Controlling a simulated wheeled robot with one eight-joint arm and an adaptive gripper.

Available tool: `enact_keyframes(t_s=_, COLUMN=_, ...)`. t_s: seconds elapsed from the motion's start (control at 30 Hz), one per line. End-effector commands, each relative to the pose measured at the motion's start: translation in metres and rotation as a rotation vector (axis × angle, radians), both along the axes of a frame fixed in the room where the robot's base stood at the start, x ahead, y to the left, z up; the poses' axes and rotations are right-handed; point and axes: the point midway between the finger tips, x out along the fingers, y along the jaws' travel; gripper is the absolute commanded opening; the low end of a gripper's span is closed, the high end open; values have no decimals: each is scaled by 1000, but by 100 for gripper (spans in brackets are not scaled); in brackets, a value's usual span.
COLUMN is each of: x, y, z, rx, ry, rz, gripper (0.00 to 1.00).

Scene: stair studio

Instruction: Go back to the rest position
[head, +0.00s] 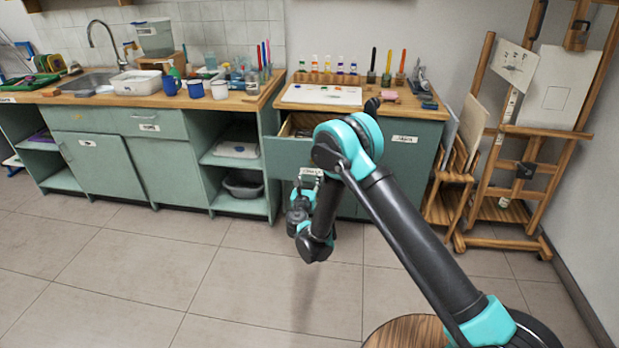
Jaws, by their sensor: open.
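My arm reaches from the lower right up to its elbow and bends down in front of the cabinets. My gripper (307,183) is open, small in view, and points toward the front of a pulled-out drawer (279,155) in the right cabinet. It is close to the label and handle area on the drawer front; I cannot tell whether it touches. My arm hides part of the drawer and of the cabinet behind it. Nothing is seen held in the gripper.
A green counter (100,98) with a sink, several mugs and trays stands left. The right cabinet (412,150) carries a white board (322,95) and paint bottles. A wooden easel (535,130) stands right. The tiled floor (130,260) at left is clear.

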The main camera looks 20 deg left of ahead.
Motion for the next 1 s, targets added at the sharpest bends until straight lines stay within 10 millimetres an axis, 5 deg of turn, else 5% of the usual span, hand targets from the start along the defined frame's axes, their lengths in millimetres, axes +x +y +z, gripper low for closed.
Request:
enact_keyframes(t_s=0.33, x=1, y=-2, z=1, rx=4, ry=3, rz=-3, gripper=46)
enact_keyframes(t_s=0.47, x=15, y=-22, z=12, rx=59, ry=41, rz=-41, gripper=46)
enact_keyframes(t_s=0.73, x=61, y=-140, z=60, rx=400, ry=236, rz=-260, gripper=46)
enact_keyframes(t_s=1.0, x=66, y=-273, z=96, rx=804, ry=394, rz=-528, gripper=46)
